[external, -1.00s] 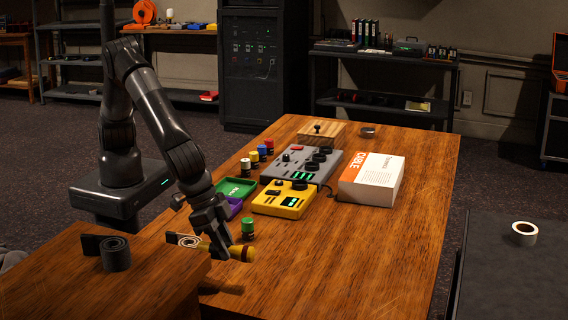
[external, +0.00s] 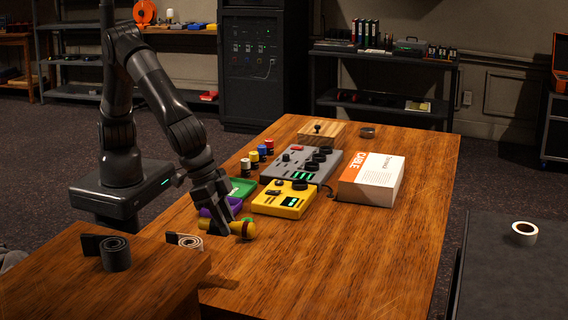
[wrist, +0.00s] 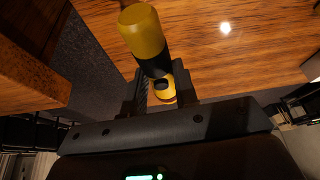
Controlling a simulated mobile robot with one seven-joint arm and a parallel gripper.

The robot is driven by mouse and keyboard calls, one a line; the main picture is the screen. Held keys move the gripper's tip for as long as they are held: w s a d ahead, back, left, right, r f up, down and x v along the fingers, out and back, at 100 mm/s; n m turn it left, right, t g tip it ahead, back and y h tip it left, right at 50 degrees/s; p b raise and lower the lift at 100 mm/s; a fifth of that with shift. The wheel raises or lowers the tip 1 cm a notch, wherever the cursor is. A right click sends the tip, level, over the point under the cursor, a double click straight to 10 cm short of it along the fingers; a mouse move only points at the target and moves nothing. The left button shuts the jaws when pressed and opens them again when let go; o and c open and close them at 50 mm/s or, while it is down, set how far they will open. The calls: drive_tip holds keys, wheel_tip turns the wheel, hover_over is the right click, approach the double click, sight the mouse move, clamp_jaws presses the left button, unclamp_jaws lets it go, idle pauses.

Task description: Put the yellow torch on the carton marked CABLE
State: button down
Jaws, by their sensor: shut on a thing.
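My gripper (external: 226,228) is shut on the yellow torch (external: 242,229) and holds it above the wooden table. In the wrist view the torch (wrist: 143,31) lies between the two fingers (wrist: 160,90), with its yellow head and dark middle showing. The carton marked CABLE (external: 371,180) is white and orange and rests on the table to the right of the yellow box with knobs. Nothing is seen on top of it. The gripper is left of the carton and nearer the camera.
A yellow box (external: 284,200) and a grey mixer (external: 300,165) lie between my gripper and the carton. The table's front right part (external: 350,260) is clear.

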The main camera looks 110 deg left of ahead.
drive_tip(key=w+a+r, duration=0.1)
drive_tip(key=w+a, duration=0.5)
drive_tip(key=a, duration=0.7)
drive_tip(key=w+a+r, duration=0.2)
drive_tip(key=w+a, duration=0.3)
drive_tip(key=a, duration=0.7)
drive_tip(key=w+a+r+m, duration=0.1)
drive_tip(key=a+r, duration=0.1)
drive_tip(key=a, duration=1)
drive_tip(key=w+a+r, duration=0.1)
drive_tip(key=a, duration=1.2)
hover_over(360, 166)
drive_tip(key=s, duration=0.2)
drive_tip(key=f, duration=0.6)
drive_tip(key=shift+w+d, duration=0.1)
drive_tip(key=shift+d, duration=0.1)
drive_tip(key=shift+w+a+f, duration=0.1)
drive_tip(key=shift+a+f, duration=0.25)
drive_tip(key=shift+f, duration=1.9)
